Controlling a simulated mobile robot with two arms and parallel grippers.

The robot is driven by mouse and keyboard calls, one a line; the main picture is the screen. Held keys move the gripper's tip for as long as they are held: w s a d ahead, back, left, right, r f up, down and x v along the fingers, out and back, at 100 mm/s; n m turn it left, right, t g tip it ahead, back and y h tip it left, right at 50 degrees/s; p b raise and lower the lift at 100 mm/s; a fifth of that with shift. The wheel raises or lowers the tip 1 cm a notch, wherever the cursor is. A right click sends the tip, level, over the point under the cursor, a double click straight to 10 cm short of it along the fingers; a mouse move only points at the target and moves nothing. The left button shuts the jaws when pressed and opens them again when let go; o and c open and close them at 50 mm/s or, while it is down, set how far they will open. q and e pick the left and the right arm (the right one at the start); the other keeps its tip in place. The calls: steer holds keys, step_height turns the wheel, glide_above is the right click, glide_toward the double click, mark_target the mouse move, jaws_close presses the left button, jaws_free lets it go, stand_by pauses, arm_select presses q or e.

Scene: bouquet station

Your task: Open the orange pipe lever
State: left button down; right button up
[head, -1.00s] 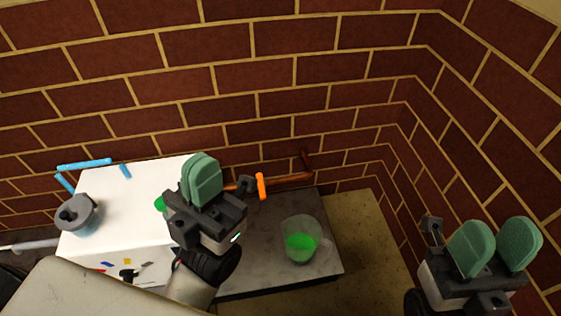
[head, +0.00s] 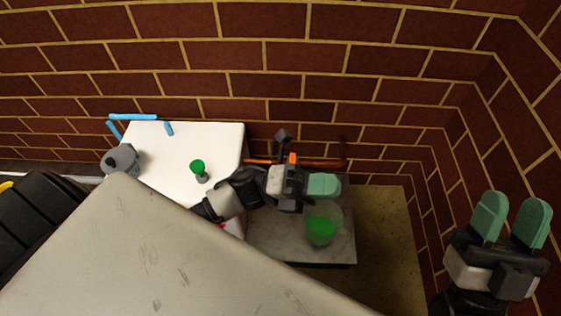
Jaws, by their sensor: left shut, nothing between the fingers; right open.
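The orange pipe lever (head: 292,158) shows only as a small upright piece on the copper pipe (head: 322,163) along the brick wall. Its lower part is hidden behind my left gripper. My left gripper (head: 324,186) is shut and empty. Its green fingers point right, just below and to the right of the lever in the picture, above the grey slab. I cannot tell whether it touches the lever. My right gripper (head: 515,218) is open and empty at the far right, away from the pipe.
A clear pitcher with green contents (head: 321,231) stands on the grey slab (head: 290,244), close below my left gripper. A white cabinet (head: 222,140) to the left bears a green-topped item (head: 198,168). A blue pipe (head: 133,117) and grey canister (head: 120,160) are farther left. Brick walls close the back and right.

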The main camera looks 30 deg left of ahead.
arm_select(q)
steer(key=w+a+f+m+y+p, duration=0.1)
steer(key=w+a+f+m+y, duration=0.2)
steer(key=a, duration=0.4)
steer(key=w+a+f+m+y+p, duration=0.1)
steer(key=w+a+f+m+y, duration=0.2)
steer(key=a+f+m+y, duration=0.2)
steer(key=w+a+f+m+y+p, duration=0.1)
steer(key=w+a+f+m+y, duration=0.3)
steer(key=a+f, duration=0.5)
steer(key=shift+a+f+g+y, duration=0.15)
steer(key=shift+a+g+y, duration=0.15)
steer(key=shift+a+y, duration=0.75)
arm_select(e)
steer(key=w+f+g+h, duration=0.1)
steer(key=w+f+g, duration=0.1)
steer(key=g, duration=0.1)
steer(key=w+f+g+h, duration=0.1)
steer(key=w+f+g, duration=0.1)
steer(key=g, duration=0.1)
steer(key=shift+w+h, duration=0.1)
steer(key=shift+h, duration=0.2)
arm_select(q)
steer(key=shift+d+f, duration=0.1)
steer(key=shift+d, duration=0.15)
arm_select(e)
steer(key=shift+r, duration=0.1)
